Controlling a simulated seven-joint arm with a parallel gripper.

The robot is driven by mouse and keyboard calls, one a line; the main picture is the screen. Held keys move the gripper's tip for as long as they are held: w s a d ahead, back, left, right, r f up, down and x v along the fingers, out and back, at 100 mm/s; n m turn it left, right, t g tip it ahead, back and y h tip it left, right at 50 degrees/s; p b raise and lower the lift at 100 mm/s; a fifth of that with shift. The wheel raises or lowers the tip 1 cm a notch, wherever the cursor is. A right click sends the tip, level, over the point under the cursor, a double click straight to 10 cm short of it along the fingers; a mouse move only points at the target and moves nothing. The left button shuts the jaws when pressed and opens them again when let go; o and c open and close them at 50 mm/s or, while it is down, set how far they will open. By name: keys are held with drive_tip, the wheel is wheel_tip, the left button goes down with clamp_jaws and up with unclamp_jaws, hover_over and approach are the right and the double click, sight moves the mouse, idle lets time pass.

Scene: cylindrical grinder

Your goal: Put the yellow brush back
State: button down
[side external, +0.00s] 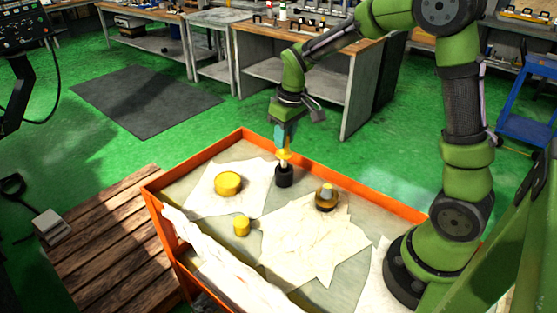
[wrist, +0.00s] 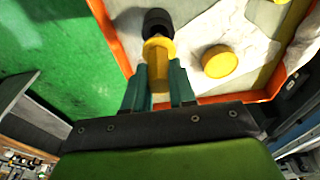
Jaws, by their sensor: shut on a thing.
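My gripper (side external: 285,143) points down over the far part of the orange-rimmed tray table (side external: 335,180), its teal fingers shut on the yellow brush (side external: 284,154). In the wrist view my gripper (wrist: 159,75) has one finger on each side of the yellow brush (wrist: 158,52). A dark cylinder, apparently a holder (side external: 284,177), is directly below the brush and lines up with it; it also shows in the wrist view (wrist: 157,22). The brush's lower end meets or overlaps the dark cylinder, and I cannot tell how deep it sits. The bristles are hidden.
On pale cloths stand a wide yellow cylinder (side external: 228,183) and a dark round piece with a metallic top (side external: 327,197). A small yellow cylinder (side external: 242,226) stands nearer the front. The table's raised orange rim (side external: 200,160) runs close behind the dark cylinder.

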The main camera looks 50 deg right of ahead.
sight(285, 153)
drive_tip(key=shift+f, duration=1.9)
drive_tip(key=shift+f, duration=0.15)
drive_tip(key=shift+f, duration=0.25)
drive_tip(key=c, duration=0.9)
unclamp_jaws()
drive_tip(key=shift+f, duration=0.1)
drive_tip(key=shift+c, duration=0.2)
